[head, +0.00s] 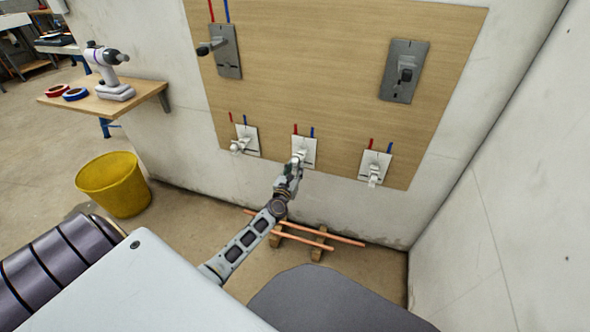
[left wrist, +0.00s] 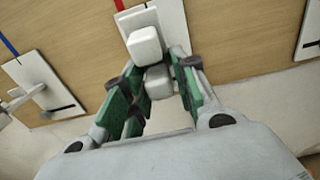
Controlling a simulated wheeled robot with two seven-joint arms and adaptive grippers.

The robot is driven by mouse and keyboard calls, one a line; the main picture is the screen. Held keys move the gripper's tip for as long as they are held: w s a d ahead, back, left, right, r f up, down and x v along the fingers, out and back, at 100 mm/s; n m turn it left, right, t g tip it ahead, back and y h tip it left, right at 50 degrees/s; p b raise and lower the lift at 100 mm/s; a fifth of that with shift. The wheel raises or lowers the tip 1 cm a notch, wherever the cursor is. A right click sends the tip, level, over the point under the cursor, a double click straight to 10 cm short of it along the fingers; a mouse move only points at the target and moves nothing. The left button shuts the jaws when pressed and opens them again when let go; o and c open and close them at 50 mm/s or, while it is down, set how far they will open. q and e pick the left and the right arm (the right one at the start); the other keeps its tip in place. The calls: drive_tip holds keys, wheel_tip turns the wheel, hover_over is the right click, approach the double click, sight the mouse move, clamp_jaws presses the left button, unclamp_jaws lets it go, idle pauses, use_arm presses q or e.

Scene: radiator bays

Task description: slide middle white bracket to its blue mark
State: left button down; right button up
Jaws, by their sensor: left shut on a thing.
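The middle white bracket (head: 300,154) sits on a small white plate (head: 310,144) low on the wooden board. A red mark (head: 294,129) is above the plate's left part and its blue mark (head: 312,132) above the right part. My left gripper (head: 297,164) is at the bracket from below, shut on it. In the left wrist view the blocky white bracket (left wrist: 145,46) shows between and beyond the green fingers. Those fingers hide part of it. The middle blue mark is out of the left wrist view. My right gripper is not in view.
White brackets stand at the left (head: 240,144) and right (head: 374,178) of the row; dark grey ones (head: 222,48) (head: 403,72) are higher up. Copper pipes (head: 300,230) lie on wooden blocks below.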

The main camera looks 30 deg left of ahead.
use_arm(q)
drive_tip(key=d, duration=0.3)
drive_tip(key=shift+w+d, duration=0.1)
drive_tip(key=shift+w, duration=0.3)
drive_tip(key=c, duration=1.3)
unclamp_jaws()
drive_tip(key=shift+s, duration=0.15)
drive_tip(key=shift+v, duration=5.85)
drive_tip(key=shift+s+f, duration=0.1)
drive_tip(key=shift+f, duration=0.05)
